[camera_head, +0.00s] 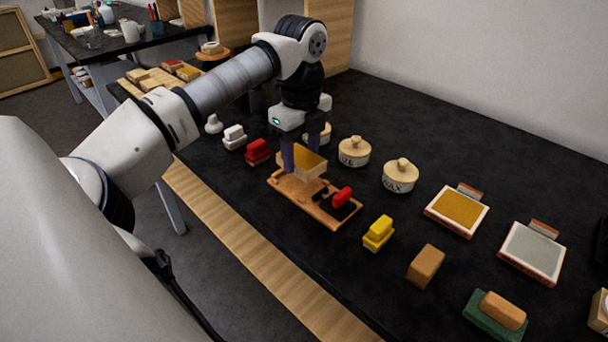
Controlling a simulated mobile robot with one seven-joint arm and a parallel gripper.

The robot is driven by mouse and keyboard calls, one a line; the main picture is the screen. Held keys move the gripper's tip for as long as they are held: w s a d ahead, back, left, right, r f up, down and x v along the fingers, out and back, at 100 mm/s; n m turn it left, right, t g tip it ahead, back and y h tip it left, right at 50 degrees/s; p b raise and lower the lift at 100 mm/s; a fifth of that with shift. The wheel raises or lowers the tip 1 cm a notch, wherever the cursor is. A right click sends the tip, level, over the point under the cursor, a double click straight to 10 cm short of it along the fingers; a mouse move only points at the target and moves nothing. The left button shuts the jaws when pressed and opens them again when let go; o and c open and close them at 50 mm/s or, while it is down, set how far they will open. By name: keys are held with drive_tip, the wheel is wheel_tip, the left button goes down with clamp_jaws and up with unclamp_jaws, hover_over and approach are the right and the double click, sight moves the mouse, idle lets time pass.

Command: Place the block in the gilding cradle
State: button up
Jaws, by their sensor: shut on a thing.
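A block (309,164) with a gold-coloured face and pale sides is between the dark fingers of my gripper (304,147), which is shut on it. The block is over the left part of a wooden tray (290,191), which looks like the gilding cradle. I cannot tell whether the block touches the tray or hangs just above it. The tray's right end carries a red-topped piece (342,197) on a dark patch. The fingers hide part of the block, and the block hides part of the tray.
Red (258,151), white (234,137) and yellow (378,232) pieces stand near the tray. Lidded pots (354,152) (400,176) stand behind it. A brown block (425,265), gold-leaf pad (459,209) and silver-leaf pad (531,252) lie to the right.

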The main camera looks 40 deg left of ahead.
sight(301, 157)
wheel_tip(301, 157, down, 4)
drive_tip(key=b, duration=0.2)
drive_tip(key=shift+s+r+b, duration=0.1)
drive_tip(key=shift+b, duration=0.2)
drive_tip(key=shift+f, duration=0.3)
drive_tip(key=shift+r, duration=0.15)
drive_tip(key=o, duration=1)
wheel_tip(301, 157, up, 12)
drive_tip(key=p, duration=0.7)
drive_tip(key=shift+p, duration=0.3)
